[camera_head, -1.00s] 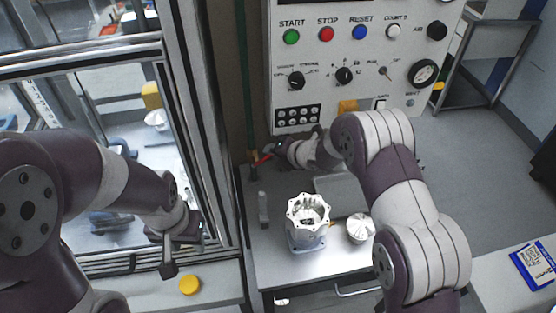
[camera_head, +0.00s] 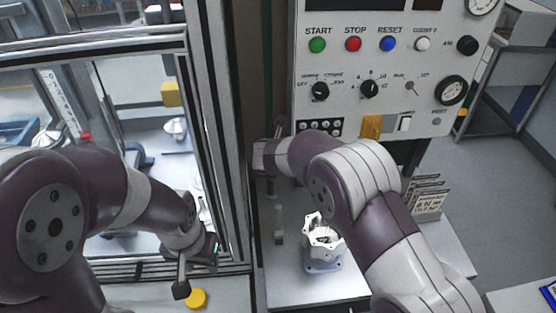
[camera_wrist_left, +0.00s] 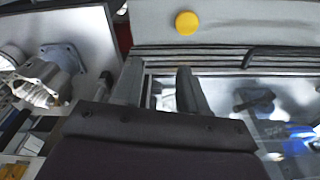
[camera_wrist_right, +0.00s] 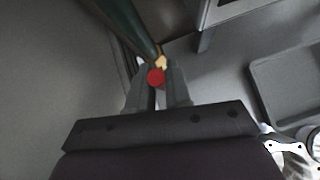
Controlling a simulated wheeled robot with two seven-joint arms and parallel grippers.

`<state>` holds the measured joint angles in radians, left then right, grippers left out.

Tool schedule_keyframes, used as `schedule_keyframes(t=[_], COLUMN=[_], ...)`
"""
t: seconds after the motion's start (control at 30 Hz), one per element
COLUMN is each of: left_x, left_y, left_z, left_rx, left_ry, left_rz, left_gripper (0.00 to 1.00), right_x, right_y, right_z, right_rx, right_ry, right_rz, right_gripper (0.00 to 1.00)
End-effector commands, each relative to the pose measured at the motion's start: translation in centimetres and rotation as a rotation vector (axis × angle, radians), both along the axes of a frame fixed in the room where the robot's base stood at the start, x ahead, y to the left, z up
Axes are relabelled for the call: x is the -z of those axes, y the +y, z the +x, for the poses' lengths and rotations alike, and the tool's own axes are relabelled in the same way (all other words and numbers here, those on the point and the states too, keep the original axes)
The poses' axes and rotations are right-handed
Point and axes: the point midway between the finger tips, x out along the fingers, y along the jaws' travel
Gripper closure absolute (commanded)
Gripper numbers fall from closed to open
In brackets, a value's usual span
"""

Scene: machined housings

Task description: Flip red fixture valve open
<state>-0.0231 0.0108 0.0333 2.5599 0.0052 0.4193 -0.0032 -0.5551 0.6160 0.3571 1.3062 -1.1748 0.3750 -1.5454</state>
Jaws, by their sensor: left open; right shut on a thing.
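The red valve handle (camera_wrist_right: 156,77) shows in the right wrist view as a round red end between the fingertips of my right gripper (camera_wrist_right: 158,92). My right gripper is shut on it. The handle sits beside a brass fitting (camera_wrist_right: 161,62) at the end of a dark green pipe (camera_wrist_right: 128,25). In the head view, the hand of my right arm (camera_head: 264,156) is at the lower part of that pipe, and the red handle is hidden there. My left gripper (camera_head: 182,287) is open and empty, above the ledge at the lower left; its spread fingers show in the left wrist view (camera_wrist_left: 160,88).
A machined housing (camera_head: 323,256) stands on the metal table (camera_head: 290,290). The control panel (camera_head: 385,70) is behind my right arm. A yellow round piece (camera_head: 196,298) lies near my left gripper. A framed glass enclosure (camera_head: 215,120) is at the left.

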Motion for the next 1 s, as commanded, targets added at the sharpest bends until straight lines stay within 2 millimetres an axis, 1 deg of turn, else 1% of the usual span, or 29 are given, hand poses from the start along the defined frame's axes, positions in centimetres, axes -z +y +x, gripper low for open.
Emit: schedule_keyframes(t=[0.3, 0.7, 0.73, 0.77, 0.8, 1.0], left_x=[-0.12, -0.1, -0.1, -0.1, -0.1, -0.11], left_y=[0.0, 0.0, 0.0, 0.0, 0.0, 0.0], left_z=[0.0, 0.0, 0.0, 0.0, 0.0, 0.0], left_rx=[0.0, 0.0, 0.0, 0.0, 0.0, 0.0], left_ry=[0.0, 0.0, 0.0, 0.0, 0.0, 0.0], left_rz=[0.0, 0.0, 0.0, 0.0, 0.0, 0.0], left_gripper=[0.57, 0.57, 0.57, 0.57, 0.57, 0.57], right_x=[0.1, 0.17, 0.18, 0.17, 0.18, 0.11], right_y=[0.54, 0.56, 0.56, 0.56, 0.55, 0.53], right_z=[-0.13, -0.15, -0.16, -0.15, -0.15, -0.11], right_rx=[-0.001, -0.001, -0.001, -0.001, -0.001, -0.001], right_ry=[-0.011, -0.011, -0.011, -0.011, -0.011, -0.012], right_rz=[-0.064, -0.068, -0.068, -0.068, -0.068, -0.067], right_gripper=[1.0, 1.0, 0.75, 0.66, 0.62, 0.62])
